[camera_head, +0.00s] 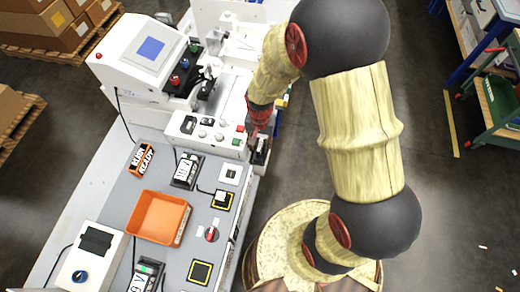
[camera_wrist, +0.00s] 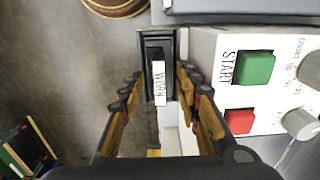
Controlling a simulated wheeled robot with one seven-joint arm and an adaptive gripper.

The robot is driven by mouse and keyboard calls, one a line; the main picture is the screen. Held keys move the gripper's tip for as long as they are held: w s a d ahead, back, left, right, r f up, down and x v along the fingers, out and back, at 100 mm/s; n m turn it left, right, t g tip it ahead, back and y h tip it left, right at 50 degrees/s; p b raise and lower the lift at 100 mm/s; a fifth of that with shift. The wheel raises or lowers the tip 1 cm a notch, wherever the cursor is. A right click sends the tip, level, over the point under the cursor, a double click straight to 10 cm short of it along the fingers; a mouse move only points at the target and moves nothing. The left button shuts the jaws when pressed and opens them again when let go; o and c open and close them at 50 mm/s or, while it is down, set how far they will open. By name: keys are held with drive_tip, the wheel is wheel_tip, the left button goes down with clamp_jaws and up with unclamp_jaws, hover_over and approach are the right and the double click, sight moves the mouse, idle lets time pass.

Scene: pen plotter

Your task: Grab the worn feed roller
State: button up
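The worn feed roller (camera_wrist: 154,58) is a dark part with a white label that seems to read "WORN". It sits in a black holder (camera_wrist: 171,42) at the edge of the white control panel. My gripper (camera_wrist: 158,80) is open, its two fingers spread on the left and right of the label end of the roller. I cannot tell whether either finger touches it. In the head view my gripper (camera_head: 258,130) hangs over the right edge of the bench, by the dark holder (camera_head: 261,155), and partly hides the roller.
Close by on the panel are a green START button (camera_wrist: 253,67), a red button (camera_wrist: 239,121) and grey knobs (camera_wrist: 301,124). An orange bin (camera_head: 158,217) stands on the grey bench (camera_head: 118,208), among small boxes and switches. Open floor lies right of the bench.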

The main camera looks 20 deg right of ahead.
drive_tip(key=shift+f, duration=0.2)
drive_tip(key=shift+c, duration=1)
clamp_jaws()
